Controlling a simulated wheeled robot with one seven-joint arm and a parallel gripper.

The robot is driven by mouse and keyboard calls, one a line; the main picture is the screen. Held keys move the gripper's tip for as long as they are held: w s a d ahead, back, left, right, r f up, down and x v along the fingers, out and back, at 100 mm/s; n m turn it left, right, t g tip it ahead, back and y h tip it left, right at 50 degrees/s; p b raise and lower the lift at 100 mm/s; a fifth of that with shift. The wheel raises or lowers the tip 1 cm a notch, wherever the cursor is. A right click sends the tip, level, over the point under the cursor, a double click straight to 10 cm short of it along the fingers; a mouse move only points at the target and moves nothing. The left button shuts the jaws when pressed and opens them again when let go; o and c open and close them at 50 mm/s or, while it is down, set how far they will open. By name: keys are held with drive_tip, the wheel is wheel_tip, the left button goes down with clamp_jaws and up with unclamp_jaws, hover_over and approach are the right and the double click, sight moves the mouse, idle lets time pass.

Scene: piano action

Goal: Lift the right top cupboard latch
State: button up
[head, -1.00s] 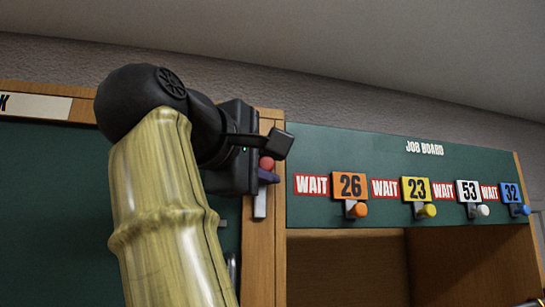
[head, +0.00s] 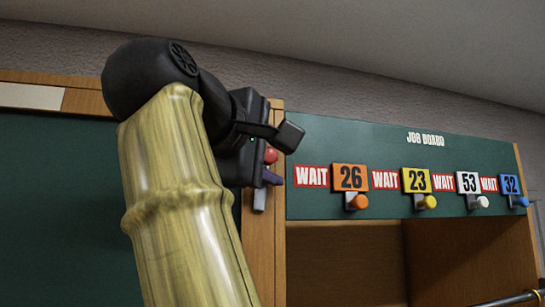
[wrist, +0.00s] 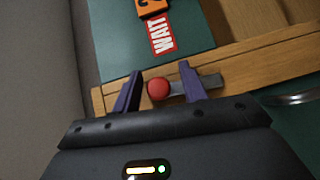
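The latch is a round red knob (head: 271,155) on a grey metal plate (head: 260,199), on the wooden upright right of the green cupboard door (head: 60,200). In the wrist view the red knob (wrist: 158,89) sits between the two purple fingers of my gripper (wrist: 160,76). My gripper is open, with a visible gap between the left finger and the knob. The right finger crosses in front of the grey plate (wrist: 209,82), close to the knob; whether it touches is unclear. In the head view my gripper (head: 270,165) is partly hidden by its own dark body.
A green job board (head: 425,155) with WAIT signs, numbered tags and coloured knobs is right of the upright, above an open wooden compartment (head: 345,265). A metal handle (wrist: 295,98) is on the green door. A rod (head: 510,299) enters at lower right.

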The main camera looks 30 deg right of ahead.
drive_tip(key=shift+a+r, duration=0.1)
drive_tip(key=shift+a, duration=0.1)
drive_tip(key=p+v, duration=0.3)
drive_tip(key=v, duration=1.4)
